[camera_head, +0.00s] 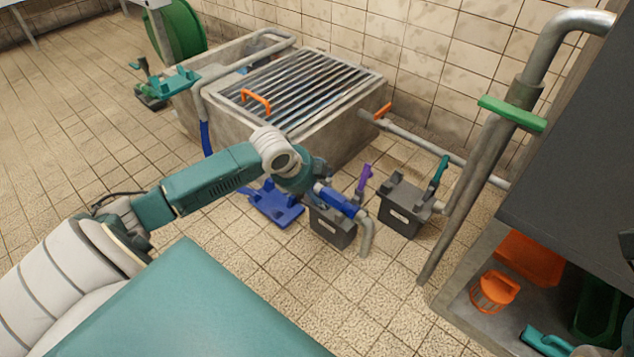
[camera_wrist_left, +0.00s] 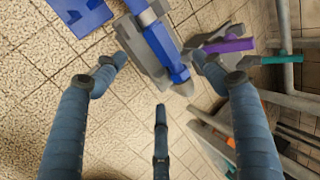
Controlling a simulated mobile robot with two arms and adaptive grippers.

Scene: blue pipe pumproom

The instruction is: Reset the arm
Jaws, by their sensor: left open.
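My left arm comes in from the left in the head view and reaches out over the tiled floor. Its gripper (camera_head: 318,190) is above a grey box (camera_head: 333,228) with a blue pipe piece (camera_head: 340,203) on top, and partly hides it. In the left wrist view, the gripper (camera_wrist_left: 170,85) has its dark, ribbed fingers spread wide with nothing between them. The blue pipe piece (camera_wrist_left: 163,48) lies beyond the fingertips, apart from them. I cannot make out my right gripper.
A second grey box (camera_head: 405,208) with a green handle stands to the right. A blue tray (camera_head: 275,205) lies on the floor. Behind is a grated concrete basin (camera_head: 352,128). A pipe with a green handle (camera_head: 512,112) and a shelf with an orange basket (camera_head: 494,292) are at right.

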